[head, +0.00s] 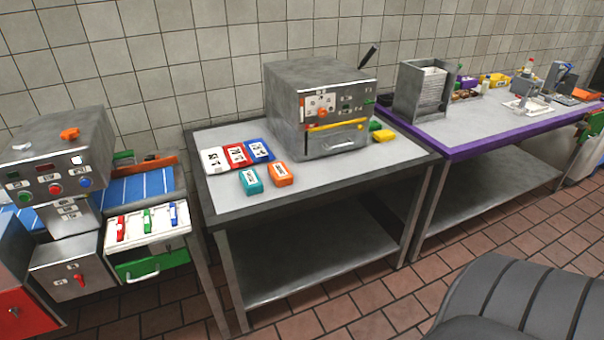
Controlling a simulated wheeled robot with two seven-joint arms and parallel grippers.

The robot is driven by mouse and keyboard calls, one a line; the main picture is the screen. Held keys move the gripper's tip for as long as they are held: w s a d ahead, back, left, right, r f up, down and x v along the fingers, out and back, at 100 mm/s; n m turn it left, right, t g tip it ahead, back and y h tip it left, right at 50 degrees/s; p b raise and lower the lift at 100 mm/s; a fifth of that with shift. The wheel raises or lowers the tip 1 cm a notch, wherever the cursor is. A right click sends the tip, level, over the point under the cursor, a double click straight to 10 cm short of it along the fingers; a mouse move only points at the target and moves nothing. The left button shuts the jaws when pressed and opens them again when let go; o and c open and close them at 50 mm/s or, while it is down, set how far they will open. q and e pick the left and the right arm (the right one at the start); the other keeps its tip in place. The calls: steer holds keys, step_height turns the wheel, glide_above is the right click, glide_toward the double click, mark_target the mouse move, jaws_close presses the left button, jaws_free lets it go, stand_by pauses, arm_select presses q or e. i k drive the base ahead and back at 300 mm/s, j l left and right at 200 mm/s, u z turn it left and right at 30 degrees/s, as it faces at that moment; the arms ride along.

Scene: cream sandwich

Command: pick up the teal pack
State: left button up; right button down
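The teal pack (251,181) lies flat on the light top of the middle table (330,181), near its front left edge. It has a white label with dark marks. An orange pack (280,173) lies just to its right, with a small gap. Neither of my grippers shows in the head view.
White (214,160), red (237,155) and blue (260,150) packs lie in a row behind the teal pack. A grey metal machine (318,105) stands to the right, with yellow (384,136) and green (375,125) items beside it. The tabletop right of the orange pack is clear.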

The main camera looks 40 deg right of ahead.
mark_target(252, 184)
steer(key=z, duration=0.9)
steer(key=i+l, duration=0.15)
steer(key=l, duration=0.25)
steer(key=i+l+u, duration=0.15)
steer(key=l, duration=0.3)
steer(key=i+l, duration=0.1)
steer(key=l, duration=0.3)
steer(key=i+l+u, duration=0.15)
steer(key=l, duration=0.75)
steer(key=i+u, duration=0.05)
